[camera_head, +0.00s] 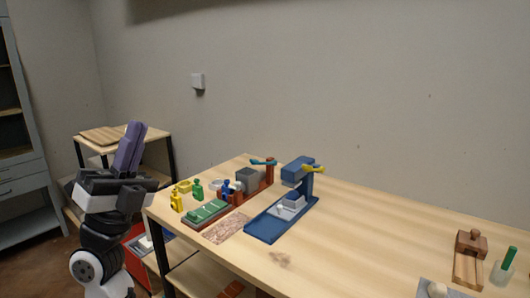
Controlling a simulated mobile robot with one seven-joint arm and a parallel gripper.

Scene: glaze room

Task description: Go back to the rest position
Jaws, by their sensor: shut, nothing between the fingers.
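My gripper (130,148) stands at the left of the view, with its purple fingers pointing up and closed together. Nothing shows between the fingers. It is in front of the small side table and just left of the long wooden table (350,235), apart from the things on it. My dark arm links show below it.
On the long table are a blue press-like device (272,222), a red device with a grey block (247,180), a green tray (207,213) and small yellow, green and blue pieces. A wooden block (470,243) and a cup (501,273) stand at right. The middle is clear.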

